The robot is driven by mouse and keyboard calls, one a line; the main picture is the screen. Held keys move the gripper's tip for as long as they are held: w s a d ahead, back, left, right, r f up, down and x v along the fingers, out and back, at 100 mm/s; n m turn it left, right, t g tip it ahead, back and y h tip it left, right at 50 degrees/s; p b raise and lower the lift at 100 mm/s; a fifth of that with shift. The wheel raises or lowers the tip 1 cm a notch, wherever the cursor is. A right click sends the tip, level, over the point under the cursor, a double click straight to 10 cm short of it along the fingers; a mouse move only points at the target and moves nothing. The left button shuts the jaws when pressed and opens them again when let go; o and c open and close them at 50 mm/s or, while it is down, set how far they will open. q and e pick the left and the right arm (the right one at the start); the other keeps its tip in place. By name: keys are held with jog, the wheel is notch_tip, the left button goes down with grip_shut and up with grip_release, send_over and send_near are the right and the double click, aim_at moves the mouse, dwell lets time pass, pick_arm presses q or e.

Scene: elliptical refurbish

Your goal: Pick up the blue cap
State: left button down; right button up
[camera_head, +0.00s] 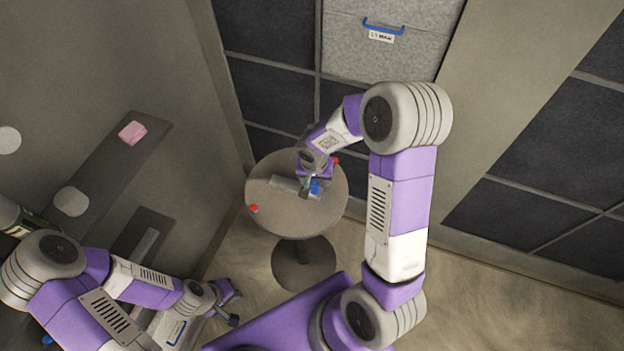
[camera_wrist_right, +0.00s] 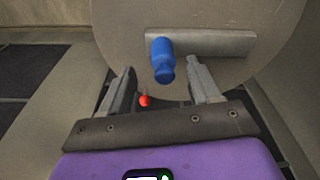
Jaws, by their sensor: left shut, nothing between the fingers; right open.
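The blue cap (camera_head: 315,187) is on the small round table, beside a flat grey block (camera_head: 285,184). In the right wrist view the blue cap (camera_wrist_right: 163,58) appears as a small blue cylinder with a narrower end towards me, overlapping the grey block (camera_wrist_right: 215,42) in the picture. My right gripper (camera_head: 306,188) is over the table, pointing down, open and empty. In its wrist view the fingers (camera_wrist_right: 160,74) stand to either side of the cap, apart from it. My left gripper (camera_head: 231,305) is shut and empty at the lower left, away from the table.
The round table (camera_head: 280,217) also holds a red item at its left edge (camera_head: 253,208) and another near the back (camera_head: 336,160). A shelf with a pink item (camera_head: 132,132) is on the left wall. A grey drawer with a blue handle (camera_head: 383,27) is behind.

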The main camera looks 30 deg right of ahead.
aim_at(314, 181)
jog(key=f, duration=0.2)
jog(key=w+f, duration=0.1)
jog(key=f, duration=0.1)
jog(key=shift+w+d+f, duration=0.15)
jog(key=shift+w+d, duration=0.05)
jog(key=shift+s+f, duration=0.1)
jog(key=shift+f, duration=0.35)
jog(key=c, duration=1)
